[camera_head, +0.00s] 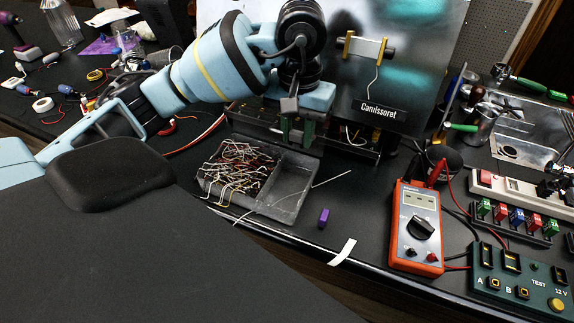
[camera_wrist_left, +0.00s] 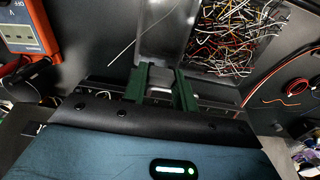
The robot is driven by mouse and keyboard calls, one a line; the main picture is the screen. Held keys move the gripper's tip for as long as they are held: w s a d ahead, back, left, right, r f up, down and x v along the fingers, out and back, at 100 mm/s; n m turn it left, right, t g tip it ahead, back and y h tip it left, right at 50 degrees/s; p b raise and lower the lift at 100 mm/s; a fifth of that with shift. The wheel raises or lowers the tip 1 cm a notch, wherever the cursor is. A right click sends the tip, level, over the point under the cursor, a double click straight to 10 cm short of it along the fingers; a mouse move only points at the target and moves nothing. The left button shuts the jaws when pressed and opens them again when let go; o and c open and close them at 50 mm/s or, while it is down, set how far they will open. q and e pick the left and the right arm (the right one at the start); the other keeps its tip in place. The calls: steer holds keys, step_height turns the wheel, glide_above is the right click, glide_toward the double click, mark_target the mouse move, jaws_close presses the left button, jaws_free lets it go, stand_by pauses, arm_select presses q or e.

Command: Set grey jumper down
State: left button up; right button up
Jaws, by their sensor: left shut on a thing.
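My right gripper is not in view.
A purple block (camera_head: 323,217) and a white strip (camera_head: 343,251) lie near the bench's front edge. An orange multimeter (camera_head: 417,226), a rack of coloured jumpers (camera_head: 517,218) and a green test board (camera_head: 520,280) stand at right.

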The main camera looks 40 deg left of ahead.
mark_target(296, 178)
arm_select(q)
steer(key=shift+f, duration=5)
steer(key=shift+f, duration=0.15)
steer(key=o, duration=0.5)
steer(key=shift+f, duration=0.1)
steer(key=shift+o, duration=0.8)
step_height(296, 178, up, 13)
steer(key=shift+f+p, duration=0.2)
steer(key=shift+p, duration=0.1)
